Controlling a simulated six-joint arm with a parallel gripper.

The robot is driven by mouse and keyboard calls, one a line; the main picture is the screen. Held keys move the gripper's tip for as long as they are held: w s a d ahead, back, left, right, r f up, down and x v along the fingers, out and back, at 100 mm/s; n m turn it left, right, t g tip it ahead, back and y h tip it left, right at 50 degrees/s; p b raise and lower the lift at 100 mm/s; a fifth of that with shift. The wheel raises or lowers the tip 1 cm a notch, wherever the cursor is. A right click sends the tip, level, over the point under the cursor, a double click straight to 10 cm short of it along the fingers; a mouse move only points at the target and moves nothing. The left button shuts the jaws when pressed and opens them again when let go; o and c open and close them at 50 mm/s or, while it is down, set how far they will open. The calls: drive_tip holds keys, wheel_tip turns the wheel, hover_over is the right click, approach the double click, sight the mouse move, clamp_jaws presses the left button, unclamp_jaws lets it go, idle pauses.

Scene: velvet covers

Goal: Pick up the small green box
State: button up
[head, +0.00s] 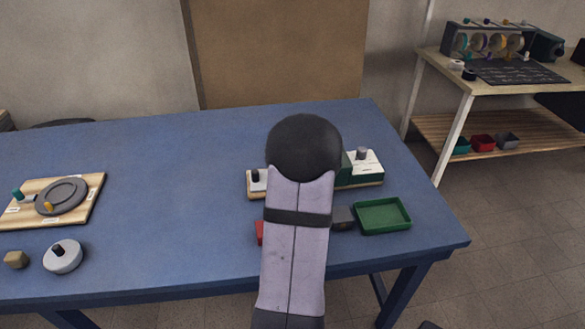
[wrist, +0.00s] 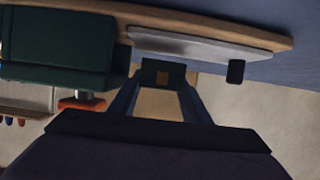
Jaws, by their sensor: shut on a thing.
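The small green box is right beside a white plate (wrist: 200,50) on a wooden board (wrist: 265,36). I cannot tell whether it touches the board or is lifted. In the head view my own arm hides the gripper and the small box.
A larger dark green housing (wrist: 55,45) stands beside the held box, with an orange-red knob (wrist: 82,104) near it. In the head view the wooden board (head: 372,181) carries a grey knob (head: 362,153). A green tray (head: 383,229) lies in front.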

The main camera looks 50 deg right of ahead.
wheel_tip(320, 180, up, 8)
drive_tip(key=shift+p, duration=0.45)
drive_tip(key=shift+s+d, duration=0.1)
